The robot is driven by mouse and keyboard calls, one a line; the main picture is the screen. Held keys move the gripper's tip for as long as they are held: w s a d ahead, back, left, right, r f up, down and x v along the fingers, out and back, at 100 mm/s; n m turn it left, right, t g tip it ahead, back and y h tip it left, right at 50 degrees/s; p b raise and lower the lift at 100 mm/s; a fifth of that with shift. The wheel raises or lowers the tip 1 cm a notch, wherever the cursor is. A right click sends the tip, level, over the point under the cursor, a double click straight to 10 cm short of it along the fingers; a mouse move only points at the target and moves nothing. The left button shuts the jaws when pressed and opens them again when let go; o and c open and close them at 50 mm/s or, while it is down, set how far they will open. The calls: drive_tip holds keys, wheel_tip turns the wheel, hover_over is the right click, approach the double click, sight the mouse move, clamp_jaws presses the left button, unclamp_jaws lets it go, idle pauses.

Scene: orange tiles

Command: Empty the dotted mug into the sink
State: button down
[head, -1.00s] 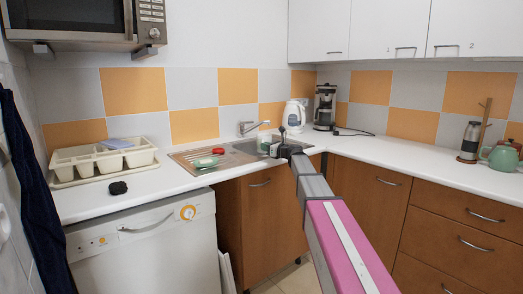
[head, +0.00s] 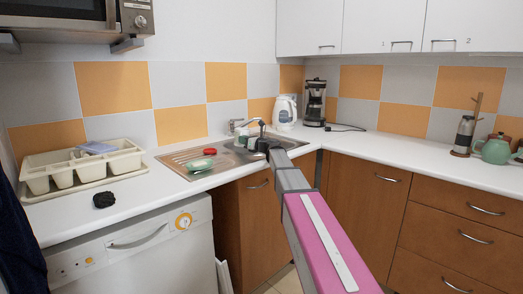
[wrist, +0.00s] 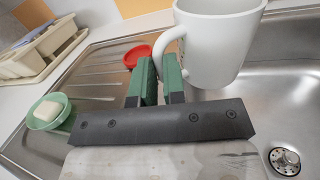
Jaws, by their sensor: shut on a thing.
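In the head view the mug (head: 242,133) is small beside my gripper (head: 255,139), partly hidden by my arm.
A red dish (wrist: 138,54) and a green soap dish (wrist: 48,114) rest on the drainboard (wrist: 95,75). The tap (head: 236,124), white kettle (head: 285,112) and coffee maker (head: 314,103) stand behind. A dish rack (head: 80,166) and dark sponge (head: 104,200) are at left.

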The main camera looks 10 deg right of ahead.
drive_tip(key=w+d+r+m+t, duration=0.2)
drive_tip(key=d+r+m+t, duration=0.3)
drive_tip(key=m, duration=0.7)
drive_tip(key=shift+d+t+h, duration=0.3)
drive_tip(key=shift+t, duration=0.1)
drive_tip(key=shift+m, duration=0.3)
idle(0.6)
drive_tip(key=shift+r+t+h, duration=0.15)
drive_tip(key=shift+t+h, duration=0.15)
drive_tip(key=shift+m, duration=0.3)
idle(0.7)
drive_tip(key=shift+d+r, duration=0.1)
